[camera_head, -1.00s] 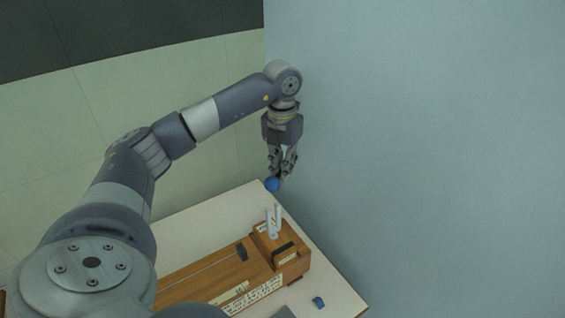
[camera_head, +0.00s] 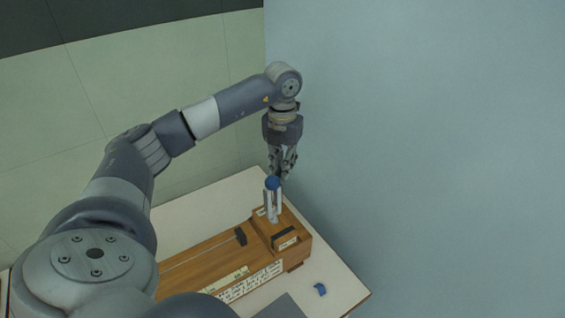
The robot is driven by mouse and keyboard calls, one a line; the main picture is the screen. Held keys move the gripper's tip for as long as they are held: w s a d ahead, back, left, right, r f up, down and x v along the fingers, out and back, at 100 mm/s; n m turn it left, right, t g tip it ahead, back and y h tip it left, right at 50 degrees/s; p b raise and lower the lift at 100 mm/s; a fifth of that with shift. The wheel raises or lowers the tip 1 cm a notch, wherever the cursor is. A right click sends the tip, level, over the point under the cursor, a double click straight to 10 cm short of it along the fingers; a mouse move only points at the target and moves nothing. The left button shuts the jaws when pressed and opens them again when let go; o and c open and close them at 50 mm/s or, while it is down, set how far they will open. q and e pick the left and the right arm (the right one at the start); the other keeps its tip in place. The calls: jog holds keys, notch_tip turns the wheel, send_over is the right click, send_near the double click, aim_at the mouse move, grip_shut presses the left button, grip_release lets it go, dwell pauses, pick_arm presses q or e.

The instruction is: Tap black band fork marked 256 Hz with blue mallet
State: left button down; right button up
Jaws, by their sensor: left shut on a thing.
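The tuning fork (camera_head: 273,208) is a pale metal fork standing upright on the right end of a wooden box (camera_head: 222,262). A black band (camera_head: 284,233) shows on the box by the fork's foot, and the marking is too small to read. My left gripper (camera_head: 282,174) is above and behind the fork and is shut on the blue mallet (camera_head: 273,183), whose handle is mostly hidden. The mallet's round blue head overlaps the fork's prong tops in this view; I cannot tell whether they touch. My right gripper is not in view.
The wooden box carries a wire and a small black block (camera_head: 240,236). A small blue piece (camera_head: 320,289) lies on the pale table (camera_head: 338,283) at the front right, and a grey flat thing (camera_head: 283,308) is at the bottom edge. A plain blue-grey wall rises on the right.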

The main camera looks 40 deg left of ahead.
pick_arm(q)
notch_tip(320, 180, up, 8)
jog(key=p, duration=0.5)
jog(key=shift+f, duration=0.35)
